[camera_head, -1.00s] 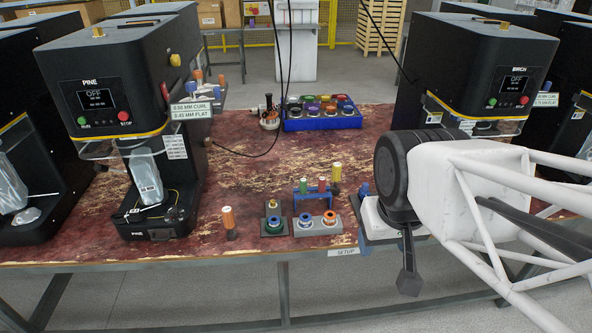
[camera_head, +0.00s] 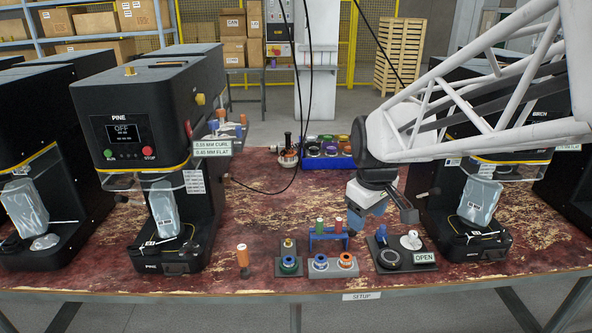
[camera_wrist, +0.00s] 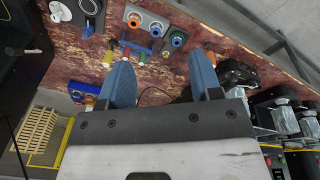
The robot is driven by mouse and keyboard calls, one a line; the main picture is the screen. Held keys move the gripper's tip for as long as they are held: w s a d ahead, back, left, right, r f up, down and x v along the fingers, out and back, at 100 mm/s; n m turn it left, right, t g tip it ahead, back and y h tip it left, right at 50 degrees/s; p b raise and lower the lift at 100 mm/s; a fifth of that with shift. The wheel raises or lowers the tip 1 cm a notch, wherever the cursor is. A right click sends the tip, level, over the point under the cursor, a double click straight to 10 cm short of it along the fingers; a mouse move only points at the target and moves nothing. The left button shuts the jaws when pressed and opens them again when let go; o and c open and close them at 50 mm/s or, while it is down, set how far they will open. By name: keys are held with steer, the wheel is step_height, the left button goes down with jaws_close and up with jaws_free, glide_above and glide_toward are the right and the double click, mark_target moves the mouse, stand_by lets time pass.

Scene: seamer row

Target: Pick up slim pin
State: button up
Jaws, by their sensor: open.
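A blue rack (camera_head: 328,238) holds upright pins, among them a green-topped pin (camera_head: 320,225) and a red-topped pin (camera_head: 338,225); a yellow pin (camera_wrist: 108,58) shows at the rack in the wrist view. An orange-topped pin (camera_head: 242,257) stands alone to the left; it also shows in the wrist view (camera_wrist: 210,56). I cannot tell by label which is the slim pin. My gripper (camera_head: 368,208) hangs above and right of the rack. In the wrist view its blue fingers (camera_wrist: 163,76) are wide apart with nothing between them.
Gauge blocks with coloured rings (camera_head: 333,266) stand in front of the rack. A dark fixture marked OPEN (camera_head: 392,258) stands to the right. A blue tray of spools (camera_head: 330,161) is behind. Black seamers flank the table (camera_head: 225,275); cables hang near the middle.

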steer(key=w+a+f+n+g, duration=0.1)
steer(key=w+f+n, duration=0.3)
steer(key=w, duration=0.5)
steer(key=w+a+f+n, duration=0.1)
steer(key=w+f+n, duration=0.25)
steer(key=w, duration=0.65)
steer(key=n, duration=0.6)
glide_above(319, 226)
steer(key=shift+g, duration=0.4)
steer(key=f, duration=1.6)
steer(key=shift+w+d, duration=0.2)
steer(key=shift+w, duration=0.2)
steer(key=shift+w+a+f+n, duration=0.1)
steer(key=shift+w+f+n, duration=0.15)
steer(key=shift+w+f, duration=0.15)
steer(key=shift+f, duration=0.1)
steer(key=shift+s+f, duration=0.1)
steer(key=shift+f, duration=1.15)
steer(key=shift+f, duration=2.6)
